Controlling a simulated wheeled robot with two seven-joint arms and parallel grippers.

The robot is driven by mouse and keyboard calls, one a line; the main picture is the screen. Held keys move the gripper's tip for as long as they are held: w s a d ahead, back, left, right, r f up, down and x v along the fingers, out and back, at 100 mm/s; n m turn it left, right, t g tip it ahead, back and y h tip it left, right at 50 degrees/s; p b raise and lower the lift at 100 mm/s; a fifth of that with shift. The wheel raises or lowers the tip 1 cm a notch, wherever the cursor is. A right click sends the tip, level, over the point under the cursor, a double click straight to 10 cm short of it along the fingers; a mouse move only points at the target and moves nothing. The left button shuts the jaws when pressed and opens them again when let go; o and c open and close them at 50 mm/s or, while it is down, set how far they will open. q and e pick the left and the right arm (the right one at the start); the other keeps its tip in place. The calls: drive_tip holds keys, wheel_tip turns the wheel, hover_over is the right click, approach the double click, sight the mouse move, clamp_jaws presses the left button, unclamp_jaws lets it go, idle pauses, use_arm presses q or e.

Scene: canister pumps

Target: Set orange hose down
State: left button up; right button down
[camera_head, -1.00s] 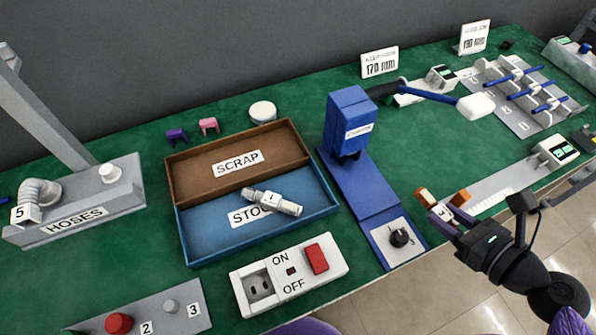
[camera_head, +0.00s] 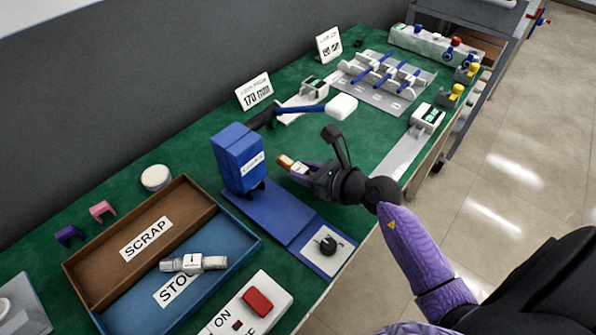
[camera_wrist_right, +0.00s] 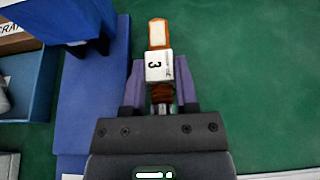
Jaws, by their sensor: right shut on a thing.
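The orange hose (camera_head: 286,161) is a short piece with a white tag, and it is held in my right gripper (camera_head: 293,169). In the right wrist view the hose (camera_wrist_right: 157,34) points away from the gripper, its tag reading 3, between the two purple fingers of the gripper (camera_wrist_right: 159,85). The hose is over the green mat (camera_wrist_right: 240,60), just right of the blue press base. I cannot tell whether it touches the mat. My left gripper is not in view.
The blue press (camera_head: 238,158) stands close left of the right gripper. The blue STOCK tray (camera_head: 225,248) holds a grey hose tagged 1 (camera_head: 193,263), beside the brown SCRAP tray (camera_head: 80,266). A blue-handled tool with a white end (camera_head: 341,106) lies behind.

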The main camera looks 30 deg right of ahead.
drive_tip(key=shift+w+a+f, duration=0.1)
drive_tip(key=shift+w+a, duration=0.1)
drive_tip(key=shift+w, duration=0.35)
drive_tip(key=shift+w+a, duration=0.15)
drive_tip(key=shift+w, duration=0.35)
drive_tip(key=shift+s+f+b, duration=0.15)
drive_tip(key=shift+f+b, duration=0.55)
drive_tip(key=shift+f, duration=0.15)
drive_tip(key=shift+r, duration=0.2)
drive_tip(key=shift+f, duration=0.2)
drive_tip(key=shift+c, duration=1.8)
unclamp_jaws()
